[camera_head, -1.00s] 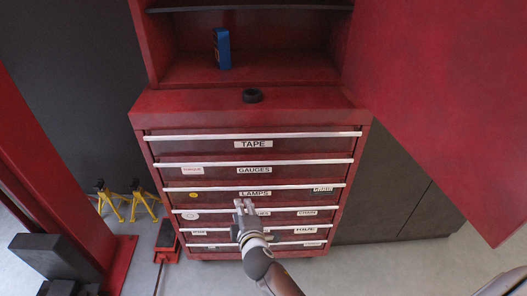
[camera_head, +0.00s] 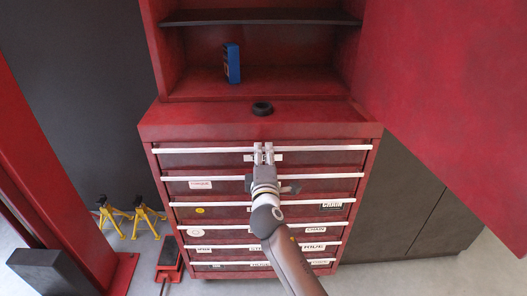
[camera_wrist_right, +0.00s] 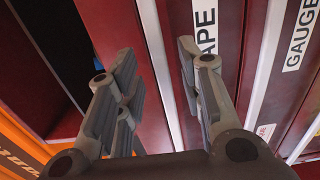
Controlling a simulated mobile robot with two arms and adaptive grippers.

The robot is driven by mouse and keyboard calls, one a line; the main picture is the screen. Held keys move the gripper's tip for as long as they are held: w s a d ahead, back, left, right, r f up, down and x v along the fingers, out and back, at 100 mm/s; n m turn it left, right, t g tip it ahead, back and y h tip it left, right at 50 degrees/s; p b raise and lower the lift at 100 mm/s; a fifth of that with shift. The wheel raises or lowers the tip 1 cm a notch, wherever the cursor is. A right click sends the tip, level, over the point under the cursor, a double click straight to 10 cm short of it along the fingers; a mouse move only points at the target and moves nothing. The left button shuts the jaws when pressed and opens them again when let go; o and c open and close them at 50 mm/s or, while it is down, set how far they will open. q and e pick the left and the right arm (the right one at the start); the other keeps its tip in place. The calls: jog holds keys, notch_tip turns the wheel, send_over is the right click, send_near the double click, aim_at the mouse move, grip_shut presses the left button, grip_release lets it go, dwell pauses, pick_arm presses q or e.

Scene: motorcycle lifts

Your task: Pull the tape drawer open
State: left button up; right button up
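The tape drawer (camera_head: 208,160) is the top drawer of the red cabinet, and its front looks flush with the others. Its pale handle strip (camera_head: 325,148) runs along the top edge. My right gripper (camera_head: 264,149) is in front of the middle of this strip and hides most of the label. In the right wrist view, the gripper (camera_wrist_right: 160,75) has its fingers apart, with the handle strip (camera_wrist_right: 152,40) running between them. The label, reading "APE" (camera_wrist_right: 206,28), is partly behind one finger. I cannot tell whether a finger touches the strip. My left gripper is not in view.
A black ring (camera_head: 262,108) lies on the cabinet top (camera_head: 190,118), and a blue box (camera_head: 232,63) stands on the shelf behind. More labelled drawers are below. A red panel (camera_head: 450,90) slants at the right. Yellow stands (camera_head: 143,218) are on the floor at left.

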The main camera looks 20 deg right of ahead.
jog(key=shift+x, duration=1.2)
jog(key=shift+c, duration=0.3)
grip_shut()
